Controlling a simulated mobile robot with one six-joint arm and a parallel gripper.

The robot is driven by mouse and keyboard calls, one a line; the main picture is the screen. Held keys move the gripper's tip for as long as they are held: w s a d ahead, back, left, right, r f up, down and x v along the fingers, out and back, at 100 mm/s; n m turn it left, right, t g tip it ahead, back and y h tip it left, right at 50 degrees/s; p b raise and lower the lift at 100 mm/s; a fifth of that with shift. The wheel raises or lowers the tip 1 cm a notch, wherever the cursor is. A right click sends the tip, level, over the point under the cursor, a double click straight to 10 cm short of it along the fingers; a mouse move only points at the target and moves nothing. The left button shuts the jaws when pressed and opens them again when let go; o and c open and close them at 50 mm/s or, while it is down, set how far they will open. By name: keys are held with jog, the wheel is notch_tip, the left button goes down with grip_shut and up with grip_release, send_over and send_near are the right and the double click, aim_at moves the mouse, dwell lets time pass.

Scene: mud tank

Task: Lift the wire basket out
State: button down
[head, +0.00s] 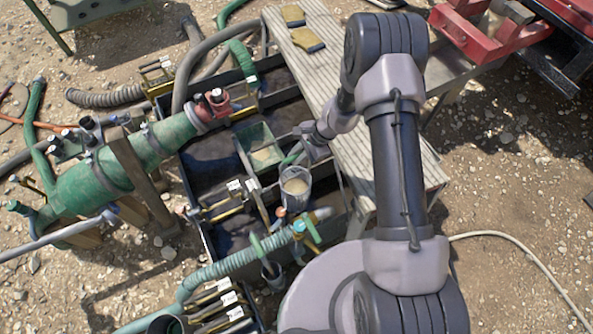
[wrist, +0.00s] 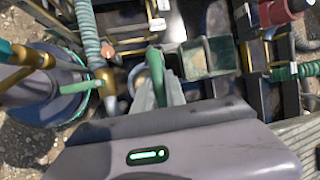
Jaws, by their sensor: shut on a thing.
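The wire basket (head: 296,199) is a grey, round, cup-like container with pale, sandy contents. It is in the middle of the head view, at the right side of the dark tank (head: 205,172). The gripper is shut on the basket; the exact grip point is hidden. I cannot tell whether the basket is clear of its support.
A green square bin (head: 258,145) with sandy contents stands close behind the basket. A green ribbed hose (head: 225,267) and valves lie in front. A slatted walkway (head: 390,165) runs along the tank's right side. Open gravel ground lies at the far right.

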jog(key=shift+s+r+b, duration=0.2)
jog(key=shift+r, duration=0.35)
jog(key=shift+s+r+b, duration=0.15)
jog(key=shift+r, duration=0.75)
notch_tip(320, 180, up, 11)
jog(key=p, duration=1.1)
jog(key=shift+p, duration=0.4)
